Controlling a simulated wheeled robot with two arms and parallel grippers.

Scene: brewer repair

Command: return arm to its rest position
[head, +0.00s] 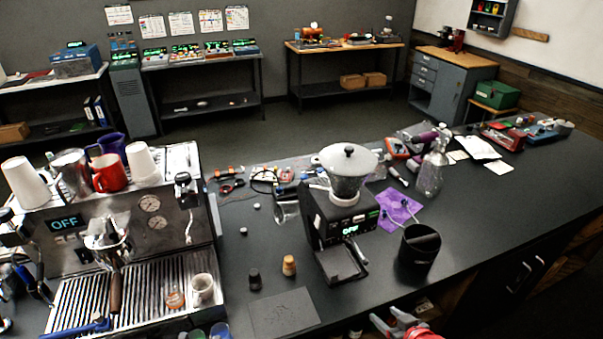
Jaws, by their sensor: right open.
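My right gripper (400,324), with red and grey parts, shows at the bottom edge of the head view, right of centre. It is open and I see nothing between its fingers. It is in front of the black counter (350,300), near the counter's front edge; most of its arm is cut off by the frame. My left gripper is not in view.
A coffee grinder (345,215) and a black knock bin (418,248) stand beyond the gripper. An espresso machine (130,235) reading OFF fills the left, with cups on top. A spray bottle (430,172) and purple cloth (398,207) are farther back. Dark mat (284,313) lies front.

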